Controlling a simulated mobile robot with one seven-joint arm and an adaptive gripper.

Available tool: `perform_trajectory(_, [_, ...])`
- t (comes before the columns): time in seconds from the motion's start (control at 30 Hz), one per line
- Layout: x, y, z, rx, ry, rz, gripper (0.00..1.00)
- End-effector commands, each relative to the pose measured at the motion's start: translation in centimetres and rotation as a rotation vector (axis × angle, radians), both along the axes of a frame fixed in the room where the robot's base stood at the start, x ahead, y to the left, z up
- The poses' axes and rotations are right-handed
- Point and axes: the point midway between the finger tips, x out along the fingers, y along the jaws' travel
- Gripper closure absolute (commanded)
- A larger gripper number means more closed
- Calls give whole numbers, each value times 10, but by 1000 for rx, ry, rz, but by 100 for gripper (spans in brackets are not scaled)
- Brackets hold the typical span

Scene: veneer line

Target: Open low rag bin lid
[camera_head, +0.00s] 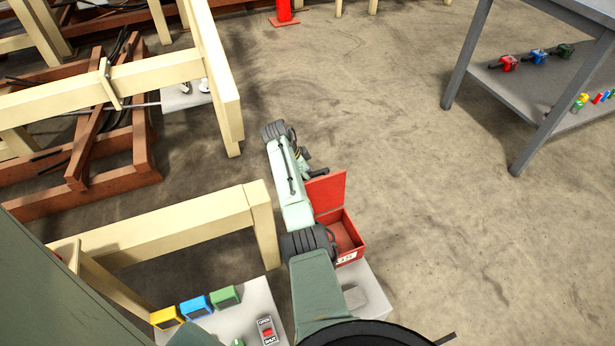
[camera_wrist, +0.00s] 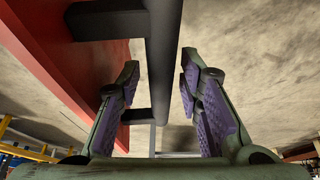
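The low red rag bin (camera_head: 349,255) stands on the right of my arm in the head view, with its inside showing. Its red lid (camera_head: 328,194) stands raised, roughly upright, at the bin's far side. In the wrist view the red lid (camera_wrist: 62,60) fills the upper left, with a black bar handle (camera_wrist: 162,60) on brackets. My gripper (camera_wrist: 160,85) is open, with one purple-padded finger on each side of the bar and gaps showing on both sides. In the head view my gripper (camera_head: 304,158) is beside the lid, partly hidden by my arm.
A pale platform (camera_head: 376,290) lies by the bin. Yellow, blue and green boxes (camera_head: 195,305) and a labelled switch (camera_head: 266,330) sit at lower left. Cream beams (camera_head: 180,222) stand left. A grey table (camera_head: 530,90) stands right. The floor between is clear.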

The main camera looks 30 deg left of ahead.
Motion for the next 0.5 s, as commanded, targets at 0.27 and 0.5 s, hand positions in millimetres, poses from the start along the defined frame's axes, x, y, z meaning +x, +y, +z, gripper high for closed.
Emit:
perform_trajectory(0.27, [0, 0, 0, 1, -1, 0, 64])
perform_trajectory(0.5, [-6, 7, 22, 3, -4, 2, 64])
